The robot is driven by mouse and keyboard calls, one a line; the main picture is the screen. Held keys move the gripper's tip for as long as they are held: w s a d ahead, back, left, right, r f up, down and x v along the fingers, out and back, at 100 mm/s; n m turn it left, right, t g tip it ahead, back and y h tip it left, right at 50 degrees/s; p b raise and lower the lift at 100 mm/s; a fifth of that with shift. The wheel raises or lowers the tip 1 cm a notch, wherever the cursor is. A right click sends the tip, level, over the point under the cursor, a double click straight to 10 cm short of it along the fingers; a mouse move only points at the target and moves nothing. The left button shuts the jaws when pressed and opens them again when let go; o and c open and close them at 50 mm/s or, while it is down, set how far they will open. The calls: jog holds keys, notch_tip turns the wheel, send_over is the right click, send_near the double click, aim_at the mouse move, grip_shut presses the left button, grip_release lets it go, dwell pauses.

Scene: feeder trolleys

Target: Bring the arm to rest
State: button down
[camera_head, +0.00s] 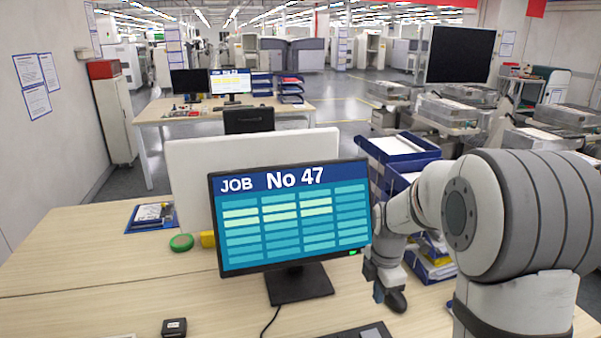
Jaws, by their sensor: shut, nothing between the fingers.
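My arm fills the right side of the view, its large grey-white joint close to the camera. Its wrist bends down behind that joint, and my gripper (388,292) hangs low over the desk, just right of the monitor's stand. The gripper is small and dark here; it is shut with nothing held. I cannot tell whether its tip touches the desk. The monitor (290,215), reading "JOB No 47", stands close to the left of the wrist.
Blue paper trays (398,147) stand behind the wrist, partly hidden by my arm. The wooden desk (90,275) is mostly bare at left. A green tape roll (181,242), a blue tray (151,217) and a small black box (174,327) lie on it. Feeder trolleys (450,110) stand behind at right.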

jog(key=s+r+m+t, duration=0.1)
jog(key=s+r+m, duration=0.3)
jog(key=s+m, duration=0.6)
jog(key=s+r+m+t, duration=0.1)
jog(key=s+r+m, duration=0.3)
jog(key=s+m, duration=0.7)
jog(key=shift+r, duration=0.35)
